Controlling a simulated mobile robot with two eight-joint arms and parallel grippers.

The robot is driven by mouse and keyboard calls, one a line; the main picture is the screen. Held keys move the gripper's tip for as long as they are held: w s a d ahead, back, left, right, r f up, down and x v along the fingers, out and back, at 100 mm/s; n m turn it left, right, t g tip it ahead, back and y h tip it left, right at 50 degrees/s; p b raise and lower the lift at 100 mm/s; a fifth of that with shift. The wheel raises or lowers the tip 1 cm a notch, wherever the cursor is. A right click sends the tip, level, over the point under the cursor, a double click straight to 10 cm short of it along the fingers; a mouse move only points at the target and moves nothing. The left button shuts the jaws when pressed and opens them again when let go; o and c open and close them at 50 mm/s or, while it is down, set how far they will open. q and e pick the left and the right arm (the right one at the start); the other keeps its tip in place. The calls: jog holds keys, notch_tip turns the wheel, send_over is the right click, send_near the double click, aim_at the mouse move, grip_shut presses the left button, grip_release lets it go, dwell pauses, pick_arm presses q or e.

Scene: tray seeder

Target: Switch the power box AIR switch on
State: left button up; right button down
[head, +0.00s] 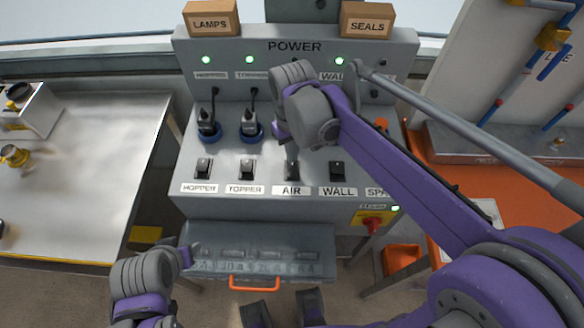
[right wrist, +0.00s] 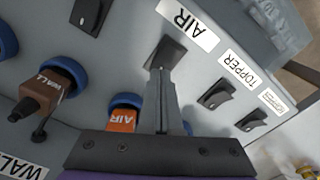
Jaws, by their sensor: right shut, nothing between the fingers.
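The grey power box (head: 225,150) stands ahead with a row of black rocker switches. The AIR switch (head: 292,172) is third from the left, above its AIR label, partly covered by my right gripper (head: 291,156). In the right wrist view the shut, empty fingers of my right gripper (right wrist: 162,75) reach to the AIR switch (right wrist: 171,51) and overlap its lower part; contact cannot be told for sure. Its rocker position is unclear. My left arm is at the lower left; its gripper (head: 189,256) shows only partly, its fingers unclear.
HOPPER (head: 203,168), TOPPER (head: 247,169) and WALL (head: 337,171) switches flank the AIR switch. Plugs sit in blue sockets above. HOPPER, TOPPER and WALL lamps glow green; my wrist hides the AIR lamp. A red knob (head: 372,224) is at lower right.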

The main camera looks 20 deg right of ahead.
jog(key=shift+f+b, duration=0.45)
jog(key=shift+f, duration=0.35)
jog(key=shift+r+p, duration=2.4)
jog(key=shift+r, duration=1.2)
jog(key=s+d+t, duration=0.1)
jog(key=s, duration=0.1)
jog(key=s+d+f+m+t, duration=0.1)
jog(key=s, duration=0.2)
jog(key=s+d+f, duration=0.1)
jog(key=s+d, duration=0.1)
jog(key=shift+s+f+t, duration=0.2)
jog(key=shift+s+t, duration=0.2)
jog(key=s+d+f+t, duration=0.1)
jog(key=s, duration=0.1)
jog(key=s+f+m, duration=0.1)
jog(key=s+f, duration=0.1)
jog(key=s+d+f+t, duration=0.1)
jog(key=s, duration=0.1)
jog(key=shift+s+d+f+m+t, duration=0.1)
jog(key=shift+d+f+m+t, duration=0.1)
jog(key=shift+d+m+t, duration=0.15)
jog(key=shift+a, duration=0.1)
